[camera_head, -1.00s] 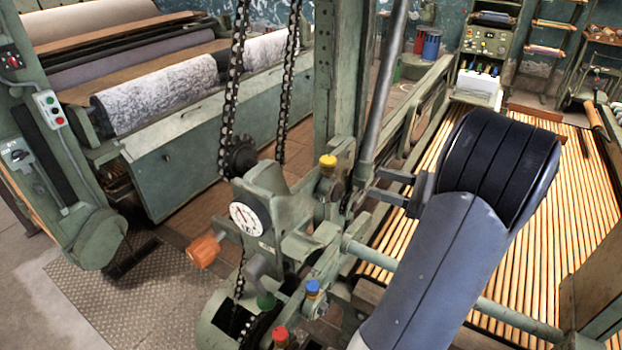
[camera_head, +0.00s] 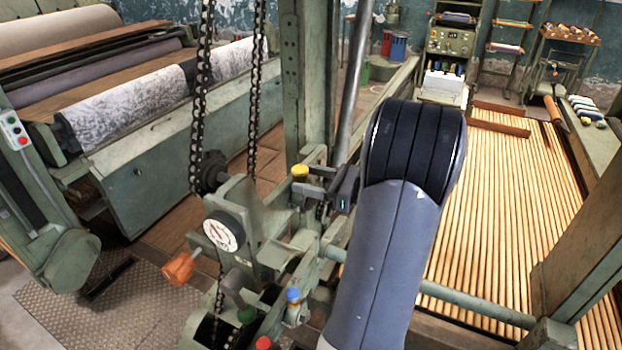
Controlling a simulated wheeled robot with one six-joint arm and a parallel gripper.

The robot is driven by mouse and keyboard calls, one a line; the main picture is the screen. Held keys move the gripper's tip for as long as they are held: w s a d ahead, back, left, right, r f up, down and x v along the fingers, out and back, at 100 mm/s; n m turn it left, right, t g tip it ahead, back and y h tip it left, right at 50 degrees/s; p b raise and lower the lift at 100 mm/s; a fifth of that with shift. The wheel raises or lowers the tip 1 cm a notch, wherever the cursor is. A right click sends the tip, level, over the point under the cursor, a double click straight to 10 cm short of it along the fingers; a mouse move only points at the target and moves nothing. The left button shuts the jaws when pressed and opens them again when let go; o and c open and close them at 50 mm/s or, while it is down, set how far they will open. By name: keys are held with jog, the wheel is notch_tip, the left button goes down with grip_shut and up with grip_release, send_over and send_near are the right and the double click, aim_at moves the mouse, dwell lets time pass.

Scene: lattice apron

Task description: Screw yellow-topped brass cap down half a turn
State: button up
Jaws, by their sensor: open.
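The yellow-topped brass cap (camera_head: 300,171) stands upright on the green machine (camera_head: 262,215), right of the chain and the round white dial. My gripper (camera_head: 312,182) reaches in from the right at the cap's height. Its fingers are open and end at the cap, with the near finger crossing in front of the brass part below the yellow top. I cannot tell whether the fingers touch the cap or fully straddle it. My arm hides what lies behind it on the right.
A green post (camera_head: 308,80) and a grey slanted pipe (camera_head: 352,85) rise close behind the gripper. Chains (camera_head: 200,110) hang to the left. Blue (camera_head: 293,295), red (camera_head: 263,343) and green tops and an orange knob (camera_head: 179,268) sit lower on the machine. Wooden slats lie right.

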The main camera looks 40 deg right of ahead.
jog(key=shift+c, duration=0.6)
jog(key=c, duration=0.9)
jog(key=shift+s+a+m+t+h, duration=0.15)
jog(key=shift+m+t+h, duration=0.3)
jog(key=shift+m+h, duration=0.55)
jog(key=shift+a+m+t+h, duration=0.2)
jog(key=shift+m+t+h, duration=0.35)
jog(key=shift+h, duration=0.85)
jog(key=o, duration=1)
jog(key=b+v, duration=0.1)
jog(key=v, duration=0.9)
jog(key=shift+s+d+r+b, duration=0.1)
jog(key=shift+s+d+b, duration=0.05)
jog(key=shift+s+b, duration=0.2)
